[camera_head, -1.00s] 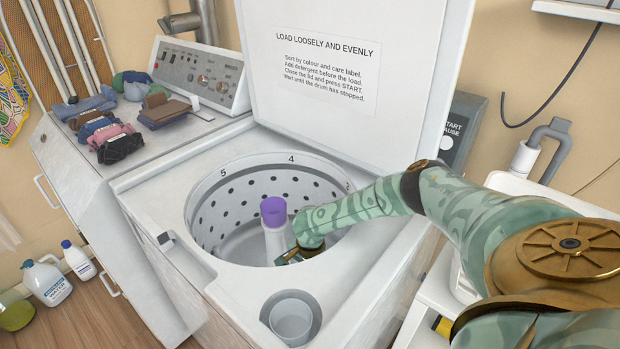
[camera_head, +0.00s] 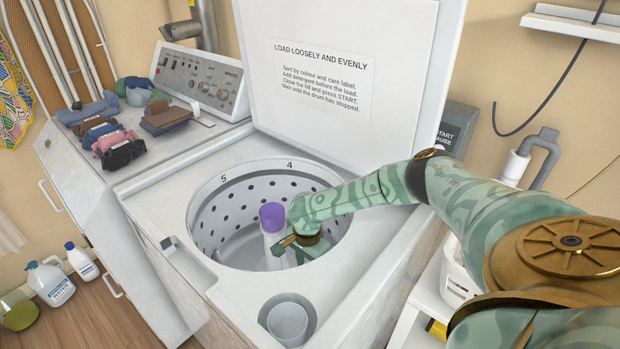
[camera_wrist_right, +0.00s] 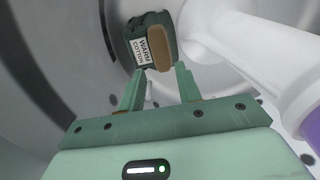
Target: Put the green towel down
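My right gripper (camera_head: 285,255) reaches down into the washer drum (camera_head: 232,205), beside the central post (camera_head: 273,245) with its purple cap (camera_head: 272,217). In the right wrist view its two fingers (camera_wrist_right: 160,70) are spread apart. The dark green towel (camera_wrist_right: 148,30), a folded bundle with a "WARM COTTON" label and a brown patch, lies inside the drum just beyond the fingertips, next to the white post. No finger is seen closed on it. The towel cannot be made out in the head view. My left gripper is not in view.
The washer lid (camera_head: 335,60) stands open behind the drum. Several folded cloths (camera_head: 110,138) lie on the counter to the left. A cup-like dispenser (camera_head: 288,322) sits in the washer's front corner. Bottles (camera_head: 50,284) stand on the floor at left.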

